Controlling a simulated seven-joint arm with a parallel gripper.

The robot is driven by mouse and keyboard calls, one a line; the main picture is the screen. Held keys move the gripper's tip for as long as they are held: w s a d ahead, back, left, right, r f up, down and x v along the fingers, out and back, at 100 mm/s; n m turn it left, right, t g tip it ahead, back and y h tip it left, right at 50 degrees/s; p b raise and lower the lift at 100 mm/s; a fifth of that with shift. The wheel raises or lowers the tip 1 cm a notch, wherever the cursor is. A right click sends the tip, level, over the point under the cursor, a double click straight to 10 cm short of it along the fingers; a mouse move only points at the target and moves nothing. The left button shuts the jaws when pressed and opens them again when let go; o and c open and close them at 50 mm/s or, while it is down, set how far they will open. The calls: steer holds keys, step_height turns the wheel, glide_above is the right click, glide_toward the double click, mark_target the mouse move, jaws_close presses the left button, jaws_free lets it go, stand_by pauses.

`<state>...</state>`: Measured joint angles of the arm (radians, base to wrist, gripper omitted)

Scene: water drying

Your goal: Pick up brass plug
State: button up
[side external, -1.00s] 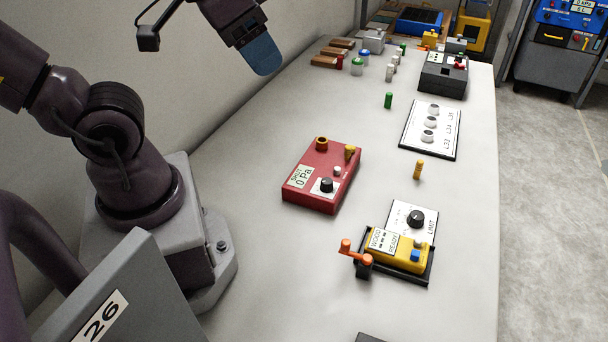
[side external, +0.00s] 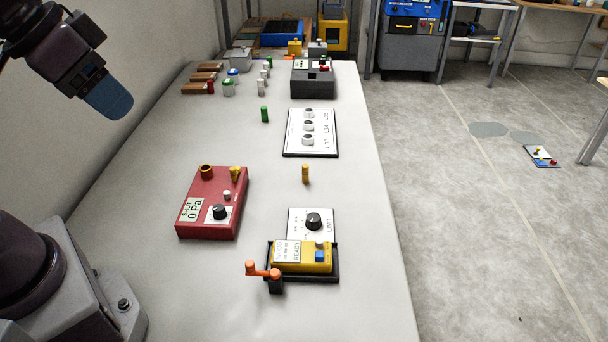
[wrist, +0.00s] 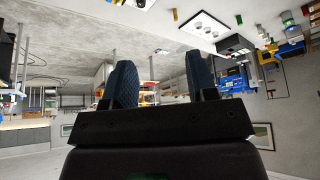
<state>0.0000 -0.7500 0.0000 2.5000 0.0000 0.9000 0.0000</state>
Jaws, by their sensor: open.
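A small brass-coloured cylinder (side external: 305,174), which looks like the brass plug, stands upright on the white table between the panel with white knobs and the panel with one black knob. In the wrist view a small yellowish piece (wrist: 175,14) near the top edge looks like the same one. My gripper (side external: 110,101) is high at the upper left in the side view, well apart from the plug. In the wrist view my gripper (wrist: 160,82) shows two dark blue fingers spread apart with nothing between them.
A red gauge box (side external: 212,203) with brass-coloured fittings sits left of the plug. A yellow device (side external: 302,257) with an orange crank (side external: 263,270) is nearer. A white-knob panel (side external: 310,132), green cylinder (side external: 264,114) and dark box (side external: 312,79) are farther. Bare table surrounds the plug.

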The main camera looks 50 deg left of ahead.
stand_by(0.3)
steer(key=shift+c, duration=0.6)
steer(key=shift+a, duration=0.1)
